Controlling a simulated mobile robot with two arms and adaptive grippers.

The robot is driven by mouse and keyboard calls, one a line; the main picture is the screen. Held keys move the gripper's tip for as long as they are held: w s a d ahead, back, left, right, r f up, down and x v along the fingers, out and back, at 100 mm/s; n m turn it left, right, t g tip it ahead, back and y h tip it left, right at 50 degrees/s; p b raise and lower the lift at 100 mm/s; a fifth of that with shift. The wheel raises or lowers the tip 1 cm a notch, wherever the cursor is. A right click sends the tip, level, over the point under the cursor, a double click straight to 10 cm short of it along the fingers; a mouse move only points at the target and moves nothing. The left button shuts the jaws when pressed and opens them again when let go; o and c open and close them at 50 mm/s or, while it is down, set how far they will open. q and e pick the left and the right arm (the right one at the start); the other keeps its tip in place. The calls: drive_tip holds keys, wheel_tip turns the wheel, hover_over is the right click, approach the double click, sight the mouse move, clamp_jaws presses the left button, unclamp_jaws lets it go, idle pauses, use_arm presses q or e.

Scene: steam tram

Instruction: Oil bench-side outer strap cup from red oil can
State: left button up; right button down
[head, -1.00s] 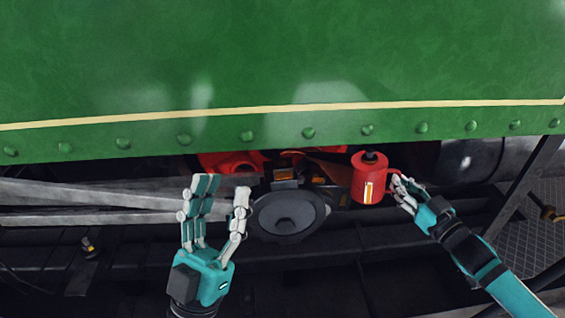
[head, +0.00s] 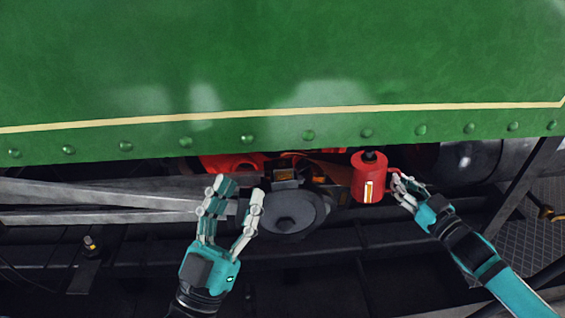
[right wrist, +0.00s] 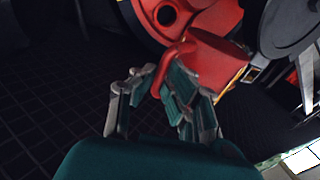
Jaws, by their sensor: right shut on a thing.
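The red oil can (head: 369,184) has a dark top and a pale strip on its side. My right gripper (head: 396,186) is shut on its handle from the right and holds it upright below the green panel. The can (right wrist: 217,64) and its curved handle, between my right fingers (right wrist: 165,85), show in the right wrist view. My left gripper (head: 238,192) is open and empty, its fingers just left of the round grey disc (head: 288,211). A small brass-coloured fitting (head: 286,174) shows behind the disc; I cannot tell whether it is the strap cup.
The green riveted panel (head: 280,70) hangs over the work space. Grey rods (head: 100,193) run in from the left. Red metalwork (head: 228,162) lies behind under the panel. Small brass-topped fittings stand at the left (head: 90,245) and far right (head: 546,213).

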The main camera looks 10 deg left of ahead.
use_arm(q)
drive_tip(key=w+f+g+y+p, duration=0.1)
drive_tip(key=w+f+g+p, duration=0.1)
drive_tip(key=f+g, duration=0.3)
drive_tip(key=shift+w+a+f+g+y, duration=0.15)
drive_tip(key=shift+w+f+g+y, duration=0.3)
drive_tip(key=shift+f, duration=1)
use_arm(e)
drive_tip(key=shift+w+d+r+n, duration=0.1)
drive_tip(key=shift+r+n, duration=0.2)
drive_tip(key=shift+r, duration=0.35)
use_arm(q)
drive_tip(key=shift+w+f, duration=0.1)
drive_tip(key=s+a+f+g+y+p, duration=0.2)
drive_tip(key=s+f+g, duration=0.3)
drive_tip(key=f, duration=0.3)
drive_tip(key=s+a+f+g+y+p, duration=0.1)
drive_tip(key=s+a+f+g+p, duration=0.1)
drive_tip(key=s+f+g, duration=0.3)
drive_tip(key=shift+s+a+f+n+g+y+p, duration=0.15)
drive_tip(key=shift+a+f+n+g+y+p, duration=0.45)
drive_tip(key=shift+f, duration=0.9)
use_arm(e)
drive_tip(key=shift+r+n+g, duration=0.4)
drive_tip(key=shift+r, duration=0.95)
idle(0.3)
use_arm(q)
drive_tip(key=shift+g+h+b, duration=0.25)
drive_tip(key=shift+b, duration=0.05)
idle(0.5)
